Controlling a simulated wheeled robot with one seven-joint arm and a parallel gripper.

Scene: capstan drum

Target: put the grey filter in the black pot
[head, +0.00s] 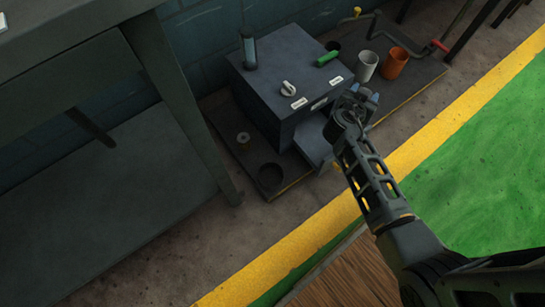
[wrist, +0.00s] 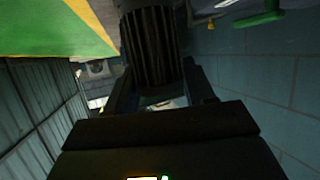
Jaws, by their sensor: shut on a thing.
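My gripper (head: 362,98) is in front of the right side of the dark blue cabinet in the head view. In the wrist view it is shut on a dark, ribbed cylinder, the grey filter (wrist: 150,45), which stands up between the two fingers. The filter is hard to make out in the head view. A dark round open vessel (head: 270,178) sits at the front left of the low board. Another dark round shape (head: 332,46) shows behind the cabinet, partly hidden. I cannot tell which of these is the black pot; my gripper is apart from both.
The dark blue cabinet (head: 272,90) carries a knob, a green handle (head: 327,58) and an upright cylinder (head: 249,50). A pale grey pot (head: 366,66) and an orange pot (head: 396,63) stand right of it, near a crank (head: 400,38). A table stands at left.

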